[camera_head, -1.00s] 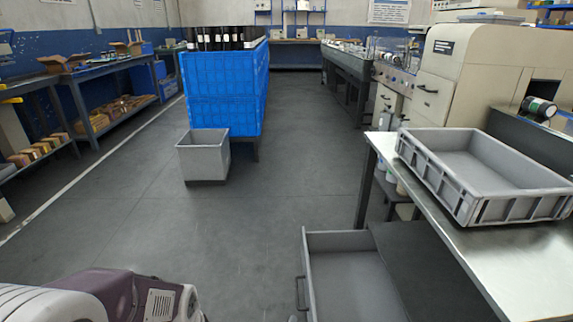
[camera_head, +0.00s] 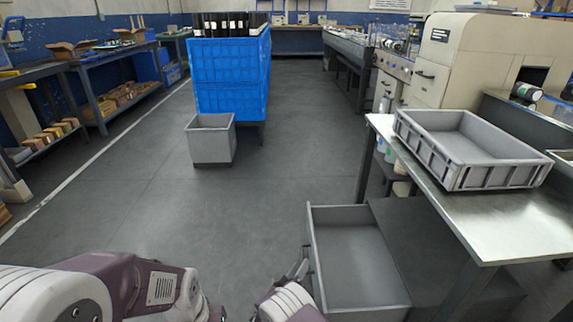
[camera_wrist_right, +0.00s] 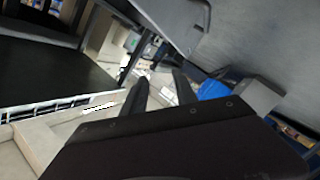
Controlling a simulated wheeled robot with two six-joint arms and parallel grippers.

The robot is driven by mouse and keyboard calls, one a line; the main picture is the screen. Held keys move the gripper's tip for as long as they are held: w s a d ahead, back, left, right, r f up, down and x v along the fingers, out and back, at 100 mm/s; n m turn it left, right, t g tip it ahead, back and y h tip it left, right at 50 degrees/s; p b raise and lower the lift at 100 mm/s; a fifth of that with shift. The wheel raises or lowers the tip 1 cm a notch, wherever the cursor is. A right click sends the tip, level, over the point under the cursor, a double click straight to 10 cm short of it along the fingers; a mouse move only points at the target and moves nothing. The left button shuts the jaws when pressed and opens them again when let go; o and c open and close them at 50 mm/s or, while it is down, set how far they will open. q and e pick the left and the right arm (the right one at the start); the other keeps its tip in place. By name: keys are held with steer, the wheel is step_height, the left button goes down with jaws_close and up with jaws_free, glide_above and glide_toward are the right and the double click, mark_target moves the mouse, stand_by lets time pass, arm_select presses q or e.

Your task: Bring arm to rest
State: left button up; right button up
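My right arm comes in at the bottom middle of the head view, and my right gripper (camera_head: 298,264) is beside the front of the open grey drawer, close to its handle. In the right wrist view my right gripper (camera_wrist_right: 160,90) shows two dark fingers apart with nothing between them. The drawer handle (camera_wrist_right: 195,18) appears above and to the right of the fingers, apart from them. The grey drawer (camera_head: 360,265) is pulled out under the steel table and looks empty. My left arm lies across the bottom left of the head view; its gripper is not visible.
A grey crate (camera_head: 470,181) rests on the steel table (camera_head: 515,235) at right. A grey bin (camera_head: 210,141) stands on the floor before blue crates (camera_head: 230,85) topped with dark rolls. Shelves line the left wall. The middle floor is clear.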

steer(key=w+d+r+m+g+h+p, duration=0.1)
steer(key=w+d+r+m+h, duration=0.25)
steer(key=d+r, duration=0.4)
steer(key=s+d+r+m+g+h+p, duration=0.1)
steer(key=s+d+r+m+g, duration=0.25)
steer(key=d+r, duration=0.4)
steer(key=s+d+r+m+g+p, duration=0.25)
steer(key=s+d+r+g, duration=0.25)
steer(key=d+r, duration=0.25)
steer(key=s+d+r+m+g+y, duration=0.1)
steer(key=s+g+y, duration=0.15)
steer(key=s, duration=0.55)
steer(key=s+d+m+g+y, duration=0.1)
steer(key=s+d+g+y, duration=0.15)
steer(key=s, duration=0.65)
steer(key=s+a+f+n+y, duration=0.4)
steer(key=s+a+y, duration=0.2)
steer(key=s+a, duration=0.4)
steer(key=w+a+r+n+p, duration=0.1)
steer(key=r+p, duration=1.7)
steer(key=p, duration=0.1)
steer(key=w+a+r+n+t+y+p, duration=0.1)
steer(key=w+r+n+p, duration=0.1)
steer(key=r+p, duration=1.7)
steer(key=shift+a+r+p, duration=0.25)
steer(key=shift+a+p, duration=0.1)
